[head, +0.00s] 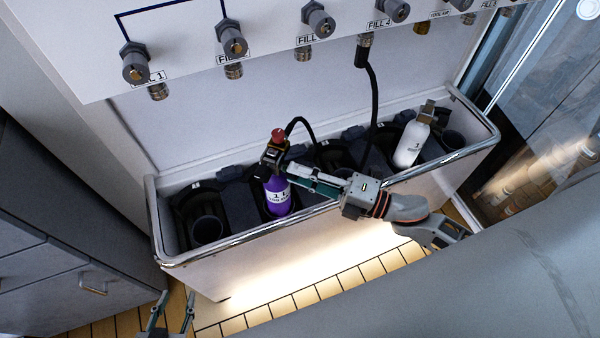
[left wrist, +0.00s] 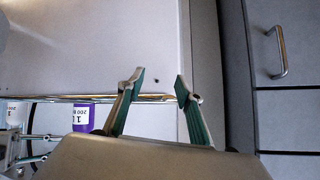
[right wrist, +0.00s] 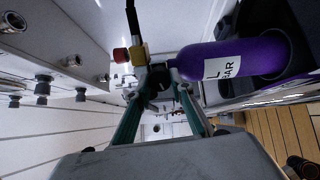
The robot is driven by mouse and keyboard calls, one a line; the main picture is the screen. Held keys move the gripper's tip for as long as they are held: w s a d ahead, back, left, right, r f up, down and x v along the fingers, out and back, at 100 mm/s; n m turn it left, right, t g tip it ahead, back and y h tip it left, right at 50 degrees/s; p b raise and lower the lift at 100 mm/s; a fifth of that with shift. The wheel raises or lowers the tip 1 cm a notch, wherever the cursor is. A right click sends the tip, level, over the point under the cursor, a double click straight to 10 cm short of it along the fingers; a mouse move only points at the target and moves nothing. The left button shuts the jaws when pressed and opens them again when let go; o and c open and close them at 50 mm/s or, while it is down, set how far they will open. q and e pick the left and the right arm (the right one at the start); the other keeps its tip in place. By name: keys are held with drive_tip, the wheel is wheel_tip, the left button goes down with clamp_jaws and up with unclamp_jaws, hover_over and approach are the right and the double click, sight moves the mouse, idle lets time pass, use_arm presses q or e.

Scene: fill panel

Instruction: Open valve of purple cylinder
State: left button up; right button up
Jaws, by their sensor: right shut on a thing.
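The purple cylinder (head: 277,196) stands upright in a slot of the trough, with a white label and a dark valve body topped by a red knob (head: 278,135). A black hose runs from its valve. My right gripper (head: 272,163) reaches in from the right and is shut on the valve body at the cylinder's neck. In the right wrist view the purple cylinder (right wrist: 245,57) lies sideways, and the red knob (right wrist: 121,55) is just beyond the fingertips. My left gripper (head: 172,303) is low at the bottom edge, open and empty. Its spread fingers show in the left wrist view (left wrist: 158,85).
A white cylinder (head: 411,143) stands in the trough at the right. The trough has a metal rail (head: 330,207) along its front. Above is a panel with several labelled fill valves (head: 234,42). Grey drawers (head: 60,270) stand at the left.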

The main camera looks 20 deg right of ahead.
use_arm(q)
drive_tip(key=d+b, duration=0.1)
drive_tip(key=b, duration=0.1)
drive_tip(key=w+b, duration=0.1)
drive_tip(key=b, duration=0.2)
drive_tip(key=shift+d+f+h+b, duration=0.2)
drive_tip(key=shift+d+h+b, duration=0.1)
drive_tip(key=shift+d, duration=0.05)
use_arm(e)
drive_tip(key=n, duration=1.5)
drive_tip(key=shift+w+d+f+n+g, duration=0.1)
drive_tip(key=shift+f+n+g, duration=0.05)
drive_tip(key=shift+n+g, duration=0.2)
drive_tip(key=shift+n, duration=0.25)
use_arm(q)
drive_tip(key=shift+w+r, duration=0.15)
drive_tip(key=shift+r, duration=0.05)
use_arm(e)
drive_tip(key=o, duration=1.1)
use_arm(q)
drive_tip(key=shift+f, duration=0.1)
